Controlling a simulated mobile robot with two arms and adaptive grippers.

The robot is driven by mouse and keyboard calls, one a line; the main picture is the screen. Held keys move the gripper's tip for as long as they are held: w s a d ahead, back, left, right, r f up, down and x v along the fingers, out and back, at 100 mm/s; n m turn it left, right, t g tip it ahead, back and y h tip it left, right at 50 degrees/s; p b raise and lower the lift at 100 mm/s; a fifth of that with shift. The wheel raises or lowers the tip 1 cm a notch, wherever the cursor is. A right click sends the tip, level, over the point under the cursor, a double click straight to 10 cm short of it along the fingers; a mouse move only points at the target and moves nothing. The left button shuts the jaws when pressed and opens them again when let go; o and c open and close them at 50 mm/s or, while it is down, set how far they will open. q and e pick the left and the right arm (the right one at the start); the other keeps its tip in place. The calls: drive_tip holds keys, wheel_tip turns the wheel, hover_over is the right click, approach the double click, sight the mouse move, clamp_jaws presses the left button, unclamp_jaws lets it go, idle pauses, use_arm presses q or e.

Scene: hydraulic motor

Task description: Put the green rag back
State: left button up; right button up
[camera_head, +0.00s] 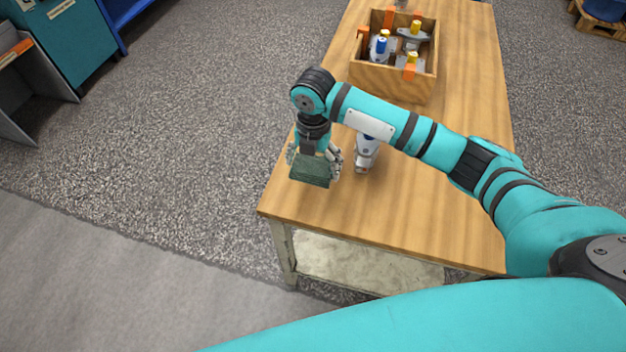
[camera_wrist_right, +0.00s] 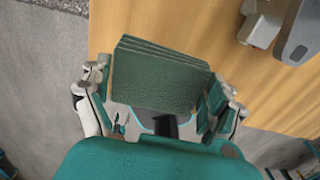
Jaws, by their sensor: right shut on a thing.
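The green rag (camera_head: 310,171) is a folded, layered dark green block at the near left corner of the wooden table. My right gripper (camera_head: 314,162) is shut on it, with a finger on each side. In the right wrist view the rag (camera_wrist_right: 155,80) fills the space between the fingers of the gripper (camera_wrist_right: 155,105). I cannot tell whether the rag touches the table top. My left gripper is not in view.
A white and blue bottle-like thing (camera_head: 365,155) stands just right of the gripper, partly behind my arm. A wooden crate (camera_head: 393,85) with several parts sits farther back on the table (camera_head: 440,190). The table's near right area is clear.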

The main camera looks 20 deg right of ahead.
sight(313, 163)
wheel_tip(313, 163, down, 3)
drive_tip(key=shift+r, duration=0.1)
wheel_tip(313, 163, down, 3)
drive_tip(key=shift+f, duration=0.2)
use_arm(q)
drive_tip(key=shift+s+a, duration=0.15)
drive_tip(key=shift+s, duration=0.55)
use_arm(e)
drive_tip(key=o, duration=0.8)
wheel_tip(313, 163, up, 12)
drive_tip(key=shift+r, duration=0.1)
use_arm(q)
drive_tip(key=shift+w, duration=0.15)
